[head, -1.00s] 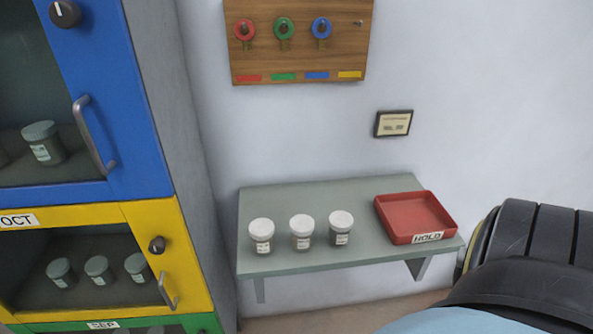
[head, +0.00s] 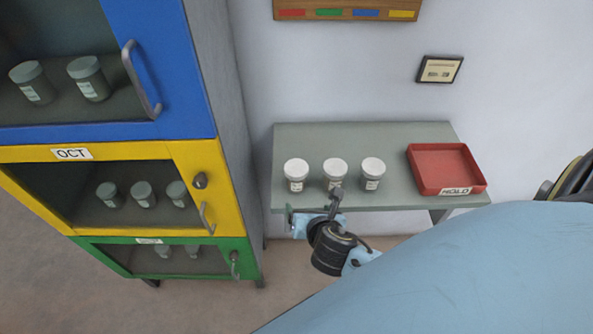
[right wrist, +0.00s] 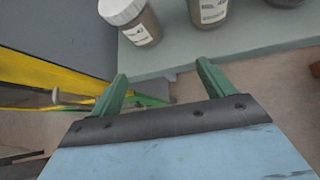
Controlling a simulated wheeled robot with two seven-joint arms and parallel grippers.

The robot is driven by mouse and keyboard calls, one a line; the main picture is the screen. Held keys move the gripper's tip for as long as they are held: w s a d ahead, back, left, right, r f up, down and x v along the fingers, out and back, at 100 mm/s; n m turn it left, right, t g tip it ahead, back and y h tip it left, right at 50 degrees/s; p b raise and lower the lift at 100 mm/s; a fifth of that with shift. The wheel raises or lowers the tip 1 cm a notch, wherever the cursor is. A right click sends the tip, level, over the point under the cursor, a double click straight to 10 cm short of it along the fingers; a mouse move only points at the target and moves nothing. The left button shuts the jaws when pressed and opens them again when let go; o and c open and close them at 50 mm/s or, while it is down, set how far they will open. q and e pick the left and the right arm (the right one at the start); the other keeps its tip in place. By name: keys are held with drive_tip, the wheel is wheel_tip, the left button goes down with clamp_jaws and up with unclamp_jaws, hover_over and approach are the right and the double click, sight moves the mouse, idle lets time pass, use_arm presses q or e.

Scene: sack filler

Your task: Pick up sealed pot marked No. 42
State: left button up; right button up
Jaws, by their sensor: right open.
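Three white-lidded sealed pots stand upright in a row on the grey-green wall shelf (head: 400,140): a left pot (head: 296,178), a middle pot (head: 335,175) and a right pot (head: 372,177). Their labels are too small to read, so I cannot tell which is No. 42. My right gripper (head: 309,214) is at the shelf's front edge, below the left and middle pots. In the right wrist view its green fingers (right wrist: 162,73) are apart with nothing between them. The left pot (right wrist: 140,27) and middle pot (right wrist: 208,10) are beyond the fingertips. My left gripper is out of view.
A red tray (head: 447,170) marked HOLD sits at the shelf's right end. A cabinet at left has blue (head: 182,70), yellow (head: 110,152) and green (head: 233,250) doors, with pots behind them. A framed card (head: 440,70) hangs above the shelf.

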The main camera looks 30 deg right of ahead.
sight(295, 167)
wheel_tip(295, 167, up, 7)
drive_tip(key=w+n+t, duration=0.1)
drive_tip(key=n, duration=0.2)
drive_tip(key=shift+h, duration=0.3)
drive_tip(key=x, duration=0.6)
drive_tip(key=shift+w+d+r, duration=0.1)
drive_tip(key=shift+w+r, duration=0.05)
drive_tip(key=shift+w, duration=0.3)
drive_tip(key=shift+w+r+x, duration=0.1)
drive_tip(key=shift+r+x, duration=0.05)
drive_tip(key=shift+x, duration=1.4)
drive_tip(key=shift+w+r+x, duration=0.1)
drive_tip(key=shift+x, duration=1.45)
drive_tip(key=c, duration=1.1)
